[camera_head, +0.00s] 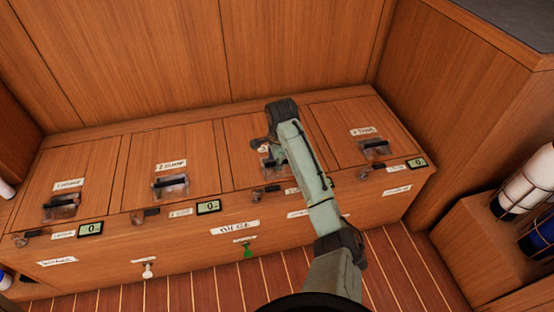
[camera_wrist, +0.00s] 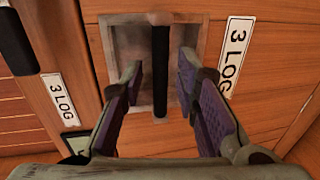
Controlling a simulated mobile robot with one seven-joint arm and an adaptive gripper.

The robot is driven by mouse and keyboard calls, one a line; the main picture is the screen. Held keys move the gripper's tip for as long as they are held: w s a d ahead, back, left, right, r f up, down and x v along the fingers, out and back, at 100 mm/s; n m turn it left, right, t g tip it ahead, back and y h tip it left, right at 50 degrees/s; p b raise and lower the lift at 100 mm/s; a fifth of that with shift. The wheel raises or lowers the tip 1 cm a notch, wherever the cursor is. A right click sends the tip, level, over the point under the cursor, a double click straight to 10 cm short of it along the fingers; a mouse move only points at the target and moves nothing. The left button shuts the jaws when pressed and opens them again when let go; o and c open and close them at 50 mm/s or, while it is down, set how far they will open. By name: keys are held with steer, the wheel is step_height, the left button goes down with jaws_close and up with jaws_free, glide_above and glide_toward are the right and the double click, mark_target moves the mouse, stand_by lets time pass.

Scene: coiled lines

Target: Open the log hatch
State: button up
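The log hatch is a wooden lid (camera_head: 239,130) in the bench top, third from the left, flush with its neighbours and shut. In the wrist view its "3 LOG" label (camera_wrist: 232,62) lies right of a recessed metal cup (camera_wrist: 128,42) with a dark bar handle (camera_wrist: 160,65) across it. My gripper (camera_wrist: 160,82) is open, with one finger on each side of the bar. Gaps show between the bar and both fingers. In the head view my arm covers part of the lid and most of its handle, and my fingers cannot be made out.
Lids one (camera_head: 80,167), two (camera_head: 172,150) and four (camera_head: 355,122) are shut beside it. Small latches and displays (camera_head: 208,206) line the bench's front edge. A second "3 LOG" label (camera_wrist: 58,98) is on the front. Bottles (camera_head: 525,185) stand in a rack at right.

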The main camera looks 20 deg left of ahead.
jaws_close()
stand_by(0.6)
